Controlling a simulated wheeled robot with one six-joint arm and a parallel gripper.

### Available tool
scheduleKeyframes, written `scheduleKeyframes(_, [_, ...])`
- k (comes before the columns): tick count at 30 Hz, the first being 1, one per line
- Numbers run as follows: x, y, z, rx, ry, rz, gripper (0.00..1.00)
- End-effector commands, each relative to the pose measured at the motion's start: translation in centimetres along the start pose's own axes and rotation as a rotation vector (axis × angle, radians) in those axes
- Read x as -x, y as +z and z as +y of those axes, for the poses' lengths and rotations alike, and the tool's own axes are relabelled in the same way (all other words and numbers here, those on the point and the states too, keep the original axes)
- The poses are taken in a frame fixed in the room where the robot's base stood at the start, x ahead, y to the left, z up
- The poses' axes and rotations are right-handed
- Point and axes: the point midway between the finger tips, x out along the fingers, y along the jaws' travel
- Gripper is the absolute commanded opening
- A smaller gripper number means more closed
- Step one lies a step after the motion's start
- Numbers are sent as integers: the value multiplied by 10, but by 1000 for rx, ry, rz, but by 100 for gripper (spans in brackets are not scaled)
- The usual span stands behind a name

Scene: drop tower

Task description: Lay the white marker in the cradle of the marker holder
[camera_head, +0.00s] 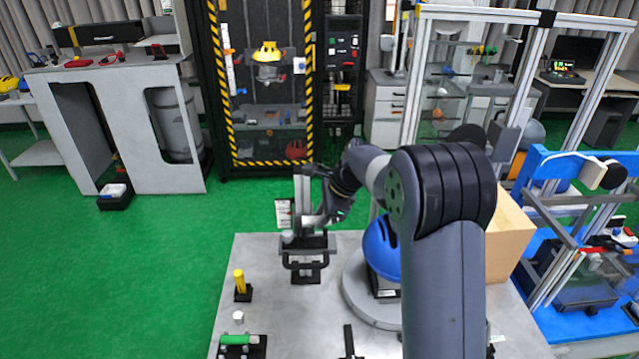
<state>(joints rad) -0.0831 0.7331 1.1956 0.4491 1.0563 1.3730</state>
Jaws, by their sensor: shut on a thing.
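My gripper (308,222) is at the far left part of the grey table, low over a black stand (305,262) with a bar across its front. It is shut on a pale, whitish cylinder (287,237), which looks like the white marker; only one rounded end shows at the left of the jaws. The rest is hidden by the gripper. I cannot tell whether the cylinder touches the black stand, or whether that stand is the marker holder's cradle.
A yellow upright piece (240,282) on a black base, a small white piece (238,316) and a green cylinder (238,340) in a black cradle line the table's (300,320) left side. A blue helmet (381,248) and a cardboard box (508,235) stand right of my gripper.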

Motion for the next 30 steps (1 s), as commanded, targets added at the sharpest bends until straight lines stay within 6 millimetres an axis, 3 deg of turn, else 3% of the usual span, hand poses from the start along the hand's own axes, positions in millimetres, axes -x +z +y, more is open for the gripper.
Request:
scheduleKeyframes(3, [8,6,-5,-32,-23,9,5])
scheduleKeyframes(8, [5,5,-6,-41,-30,11,5])
scheduleKeyframes(30, [-45,-16,5,-39,-27,11,5])
